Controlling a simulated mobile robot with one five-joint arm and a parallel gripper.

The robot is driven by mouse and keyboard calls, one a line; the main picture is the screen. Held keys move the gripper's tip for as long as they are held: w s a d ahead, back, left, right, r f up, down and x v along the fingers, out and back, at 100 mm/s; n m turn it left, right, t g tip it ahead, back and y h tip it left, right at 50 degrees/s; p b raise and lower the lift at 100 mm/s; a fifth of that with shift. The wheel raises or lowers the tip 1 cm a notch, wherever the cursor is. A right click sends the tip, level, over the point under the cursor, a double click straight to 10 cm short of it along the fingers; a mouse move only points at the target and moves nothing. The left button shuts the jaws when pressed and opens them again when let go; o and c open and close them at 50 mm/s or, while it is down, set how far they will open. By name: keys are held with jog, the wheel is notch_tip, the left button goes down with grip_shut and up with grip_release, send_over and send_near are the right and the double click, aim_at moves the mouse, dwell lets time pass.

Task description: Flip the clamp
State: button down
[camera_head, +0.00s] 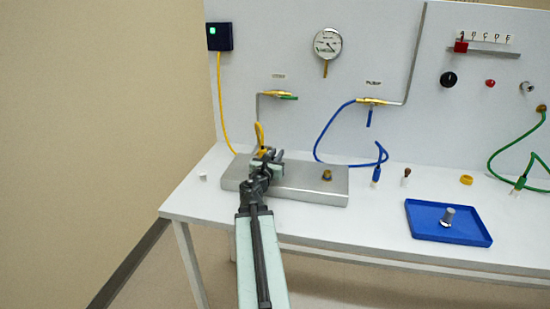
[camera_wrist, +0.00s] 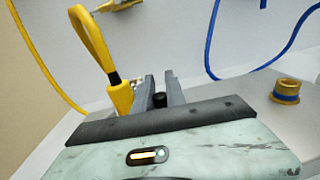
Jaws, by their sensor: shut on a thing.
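My gripper (camera_head: 268,157) is over the left part of a grey metal block (camera_head: 300,192) on the white bench. In the wrist view my gripper's two fingers (camera_wrist: 160,92) are shut on a small black-tipped piece (camera_wrist: 160,99), which looks like the handle of the clamp. Bits of silver metal show just behind the fingers; the rest of the clamp is hidden by my gripper. A yellow plug (camera_wrist: 121,97) with a looped yellow cable stands close at the left of the fingers; it also shows in the head view (camera_head: 262,152).
A brass fitting (camera_head: 327,175) sits at the block's right end. A blue tray (camera_head: 425,228) holding a metal bolt (camera_head: 448,216) is at the right. A blue cable (camera_head: 318,148) curves behind the block. The panel (camera_head: 300,110) rises behind, with valves and a gauge (camera_head: 328,43).

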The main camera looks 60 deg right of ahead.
jog(key=shift+s+d, duration=0.15)
jog(key=shift+s, duration=0.15)
jog(key=c, duration=1.4)
grip_release()
jog(key=shift+s, duration=0.15)
jog(key=shift+o, duration=0.2)
jog(key=shift+w, duration=0.2)
jog(key=shift+r, duration=0.1)
